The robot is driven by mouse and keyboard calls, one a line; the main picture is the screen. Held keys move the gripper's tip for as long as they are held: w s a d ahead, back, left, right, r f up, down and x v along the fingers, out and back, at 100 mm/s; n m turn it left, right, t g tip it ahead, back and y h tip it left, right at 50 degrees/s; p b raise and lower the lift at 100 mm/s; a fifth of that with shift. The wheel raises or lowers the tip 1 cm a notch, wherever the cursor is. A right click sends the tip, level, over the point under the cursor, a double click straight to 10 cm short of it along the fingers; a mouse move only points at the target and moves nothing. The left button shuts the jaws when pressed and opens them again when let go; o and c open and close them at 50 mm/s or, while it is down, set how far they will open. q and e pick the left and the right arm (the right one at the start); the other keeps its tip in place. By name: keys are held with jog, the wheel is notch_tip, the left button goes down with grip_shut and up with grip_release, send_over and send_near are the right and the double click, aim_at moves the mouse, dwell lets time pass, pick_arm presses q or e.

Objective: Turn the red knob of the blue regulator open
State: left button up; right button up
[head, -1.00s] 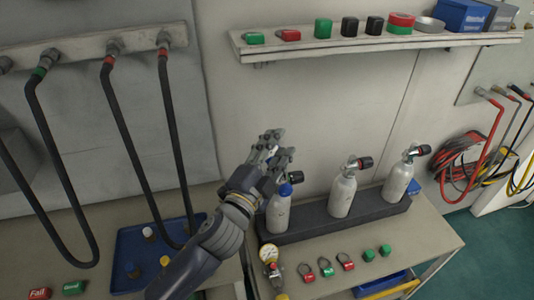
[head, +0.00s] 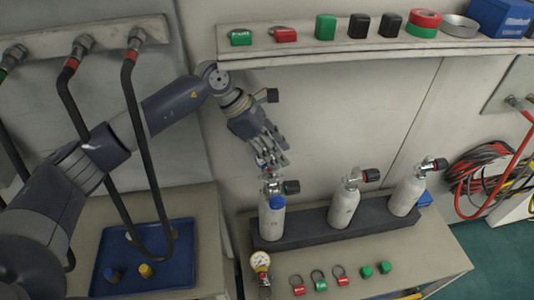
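The left cylinder (head: 272,224) stands in the rack, with a blue part (head: 277,203) at its shoulder. Its valve has a dark knob with a green ring (head: 291,187) pointing right. A small fitting with bits of blue and red (head: 263,174) shows at the valve top, partly behind my fingers; I cannot clearly make out a red knob there. My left gripper (head: 277,164) points down just above this valve. Its fingers overlap in view, so its opening and any contact are unclear. My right gripper is out of view.
Two more cylinders (head: 343,208) (head: 406,195) with red-ringed knobs stand to the right in the dark rack (head: 320,229). A gauge (head: 260,262) and several tags lie in front. Black hoses (head: 146,170) hang near my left arm above a blue tray (head: 178,273). A shelf (head: 370,48) runs above.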

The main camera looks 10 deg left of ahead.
aim_at(267, 167)
pick_arm(q)
jog(key=w+a+y, duration=0.2)
jog(key=a, duration=0.3)
jog(key=p+x, duration=0.1)
jog(key=x, duration=0.1)
jog(key=p+x, duration=0.1)
jog(key=x, duration=0.1)
jog(key=p+x, duration=0.1)
jog(key=x, duration=0.1)
jog(key=shift+s+f, duration=0.3)
jog(key=shift+f, duration=0.3)
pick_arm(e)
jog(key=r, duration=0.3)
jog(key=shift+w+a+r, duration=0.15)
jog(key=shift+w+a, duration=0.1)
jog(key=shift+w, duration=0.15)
pick_arm(q)
jog(key=c, duration=0.8)
grip_shut()
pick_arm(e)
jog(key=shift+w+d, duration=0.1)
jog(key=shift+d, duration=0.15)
